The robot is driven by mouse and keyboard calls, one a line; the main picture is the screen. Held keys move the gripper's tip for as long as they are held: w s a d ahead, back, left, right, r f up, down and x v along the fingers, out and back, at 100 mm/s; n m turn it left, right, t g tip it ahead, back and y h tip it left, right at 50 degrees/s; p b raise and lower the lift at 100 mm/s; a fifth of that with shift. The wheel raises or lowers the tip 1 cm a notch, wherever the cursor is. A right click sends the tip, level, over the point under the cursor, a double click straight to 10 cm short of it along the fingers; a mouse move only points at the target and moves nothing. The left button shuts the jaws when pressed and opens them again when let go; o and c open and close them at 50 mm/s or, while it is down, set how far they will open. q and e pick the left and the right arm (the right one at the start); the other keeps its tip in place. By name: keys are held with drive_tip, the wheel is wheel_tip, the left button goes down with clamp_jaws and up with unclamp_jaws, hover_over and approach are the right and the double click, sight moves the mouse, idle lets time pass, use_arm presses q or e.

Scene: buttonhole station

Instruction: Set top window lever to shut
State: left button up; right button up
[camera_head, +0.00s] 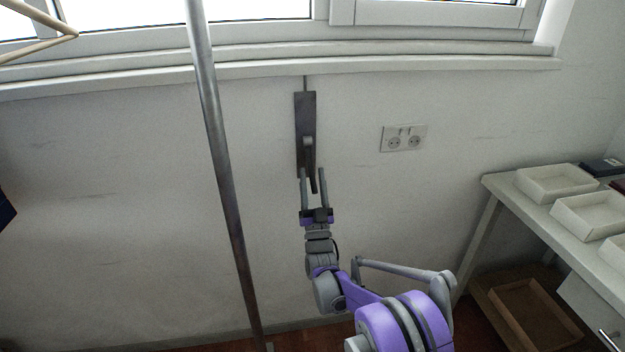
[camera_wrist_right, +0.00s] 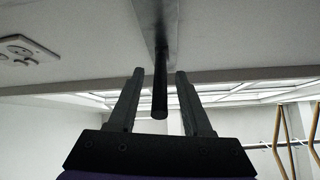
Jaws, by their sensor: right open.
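The window lever (camera_head: 309,150) is a dark handle on a tall dark grey plate (camera_head: 305,108) fixed to the wall below the window sill. The handle hangs downward from its pivot. My right gripper (camera_head: 313,172) is open, with its two fingers pointing up on either side of the handle's lower end. In the right wrist view the handle (camera_wrist_right: 160,85) comes down between the open fingers (camera_wrist_right: 155,85), with a gap visible on both sides. My left gripper is not in view.
A vertical metal pole (camera_head: 222,165) stands left of my right arm. A wall socket (camera_head: 403,138) is right of the lever plate. A table (camera_head: 555,220) with white trays (camera_head: 553,183) stands at the right. The window sill (camera_head: 270,68) runs above.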

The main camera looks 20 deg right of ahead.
clamp_jaws()
idle(1.4)
